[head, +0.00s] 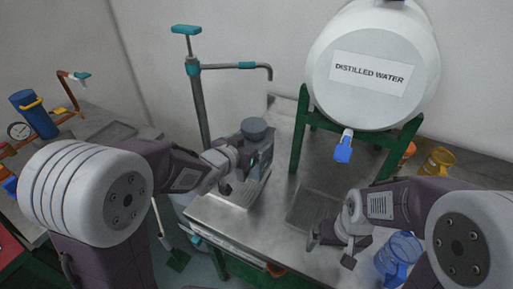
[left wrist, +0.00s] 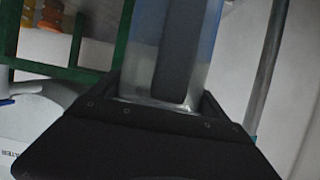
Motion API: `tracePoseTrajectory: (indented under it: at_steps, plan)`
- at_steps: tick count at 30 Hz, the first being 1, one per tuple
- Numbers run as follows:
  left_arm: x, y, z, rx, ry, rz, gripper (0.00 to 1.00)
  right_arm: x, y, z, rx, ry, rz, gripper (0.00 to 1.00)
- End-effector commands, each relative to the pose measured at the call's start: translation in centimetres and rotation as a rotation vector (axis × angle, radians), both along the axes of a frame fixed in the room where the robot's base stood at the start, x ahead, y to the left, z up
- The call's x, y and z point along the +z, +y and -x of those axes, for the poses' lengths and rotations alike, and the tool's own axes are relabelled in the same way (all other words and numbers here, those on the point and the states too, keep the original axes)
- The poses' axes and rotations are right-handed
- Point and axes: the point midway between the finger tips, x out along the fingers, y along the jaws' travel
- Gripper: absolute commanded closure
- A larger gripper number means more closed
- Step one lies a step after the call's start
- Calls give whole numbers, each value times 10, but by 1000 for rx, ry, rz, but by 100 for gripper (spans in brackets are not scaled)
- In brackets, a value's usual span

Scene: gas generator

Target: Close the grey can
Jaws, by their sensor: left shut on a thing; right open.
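The grey can (head: 265,158) stands on the steel counter, left of the water barrel. A round dark grey cap (head: 254,130) is at its top; I cannot tell if it is fully seated. My left gripper (head: 236,178) is at the can's left side, shut on the can; the exact contact is partly hidden. My right gripper (head: 332,246) is open and empty over the front of the counter, apart from the can.
A white distilled-water barrel (head: 365,70) with a blue tap (head: 343,150) rests on a green stand (head: 298,135). A teal-handled pump (head: 195,85) stands behind the can. A blue jug (head: 397,257) is beside my right gripper. The counter between can and stand is clear.

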Motion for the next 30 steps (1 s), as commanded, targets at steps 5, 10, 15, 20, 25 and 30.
tracePoseTrajectory:
  at_steps: [5,10,15,20,25,30]
  plan:
    - [-19,30,-22,5,-4,1,100,2,0,0,0,0,0,0]
    - [-33,48,-36,2,-6,3,100,2,0,0,0,0,0,0]
    - [-37,54,-40,0,-9,3,100,2,0,0,0,0,0,0]
    - [-37,54,-40,-2,-9,2,100,2,0,0,0,0,0,0]
    - [-41,54,-40,-1,-8,3,100,1,0,0,0,0,0,0]
    - [-63,54,-40,0,-4,2,100,-7,0,0,0,0,0,0]
